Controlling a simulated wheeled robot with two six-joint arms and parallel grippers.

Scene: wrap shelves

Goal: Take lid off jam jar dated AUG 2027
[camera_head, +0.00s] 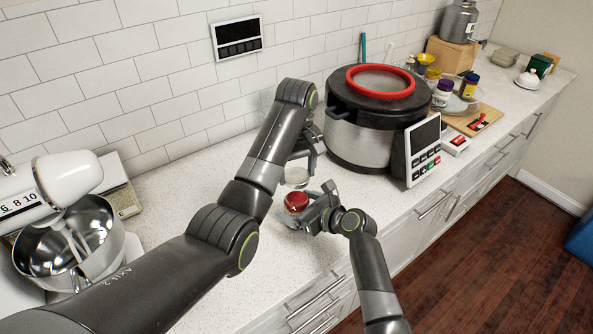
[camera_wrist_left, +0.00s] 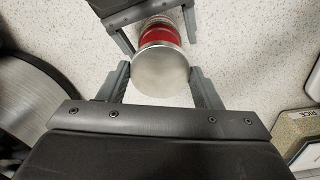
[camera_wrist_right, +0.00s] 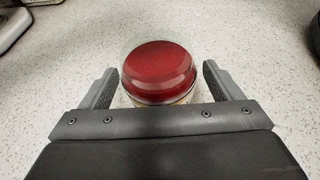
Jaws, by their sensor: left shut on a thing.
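The jam jar (camera_head: 296,201) is a small glass jar with red contents, near the front of the counter. Its red top fills the middle of the right wrist view (camera_wrist_right: 158,68). My right gripper (camera_head: 309,205) has a finger on each side of it; whether they press on the glass is unclear. My left gripper (camera_head: 303,166) is shut on a round silver lid (camera_wrist_left: 160,70), which also shows in the head view (camera_head: 297,177). The lid is apart from the jar, behind it in the head view. No date is readable on the jar.
A large cooker (camera_head: 365,130) with a red ring stands close behind the grippers. A stand mixer (camera_head: 70,230) and a kitchen scale (camera_head: 122,200) are at the left. Jars and a cutting board (camera_head: 478,124) are at the right. The counter front edge is near the jar.

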